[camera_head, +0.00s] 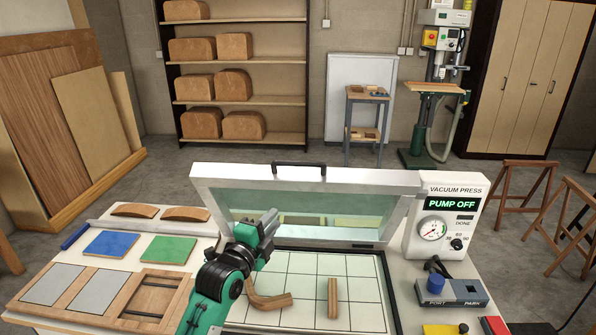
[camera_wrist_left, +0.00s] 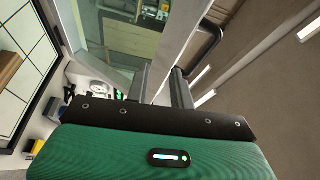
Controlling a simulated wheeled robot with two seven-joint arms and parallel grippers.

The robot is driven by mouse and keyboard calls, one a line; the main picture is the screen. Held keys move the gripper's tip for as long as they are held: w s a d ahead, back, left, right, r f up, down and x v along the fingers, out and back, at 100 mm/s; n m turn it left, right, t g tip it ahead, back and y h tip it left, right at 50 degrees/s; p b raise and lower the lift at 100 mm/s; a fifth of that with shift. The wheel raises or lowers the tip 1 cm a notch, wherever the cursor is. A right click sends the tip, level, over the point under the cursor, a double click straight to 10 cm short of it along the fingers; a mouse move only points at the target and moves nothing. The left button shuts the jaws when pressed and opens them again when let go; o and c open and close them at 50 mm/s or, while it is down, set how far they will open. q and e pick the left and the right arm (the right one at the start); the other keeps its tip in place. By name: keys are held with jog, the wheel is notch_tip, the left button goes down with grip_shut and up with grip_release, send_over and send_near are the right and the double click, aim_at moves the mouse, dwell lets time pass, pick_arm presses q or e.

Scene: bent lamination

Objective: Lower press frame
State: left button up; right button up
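The press frame (camera_head: 305,177) stands raised and tilted at the back of the press bed (camera_head: 310,300), with a clear pane (camera_head: 330,205) and a black handle (camera_head: 298,165) on its top bar. My left gripper (camera_head: 270,220) is in front of the pane, below and left of the handle. In the left wrist view its two fingers (camera_wrist_left: 160,84) are apart with nothing gripped; the pale frame bar (camera_wrist_left: 178,48) runs toward the gap between them, and the handle (camera_wrist_left: 208,48) lies to the right. Contact with the frame cannot be told. My right gripper is not in view.
A curved wooden piece (camera_head: 267,301) and a straight wooden piece (camera_head: 333,298) lie on the gridded bed. The vacuum press box (camera_head: 447,215), reading PUMP OFF, stands right of the frame. A port block (camera_head: 450,293) is at right; coloured sheets (camera_head: 168,250) lie left.

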aim_at(296, 165)
pick_arm(q)
notch_tip(296, 165, up, 8)
jog(key=w+m+t+h, duration=0.1)
jog(key=w+m+t, duration=0.1)
jog(key=m, duration=0.1)
jog(key=p+x, duration=0.1)
jog(key=x, duration=0.3)
jog(key=p+x, duration=0.2)
jog(key=x, duration=0.1)
jog(key=d+p+x, duration=0.1)
jog(key=x, duration=0.3)
jog(key=shift+w+d+f+p, duration=0.1)
jog(key=shift+w+f+p, duration=0.1)
jog(key=shift+f+p, duration=0.1)
jog(key=shift+x, duration=0.75)
jog(key=shift+f, duration=0.1)
grip_shut()
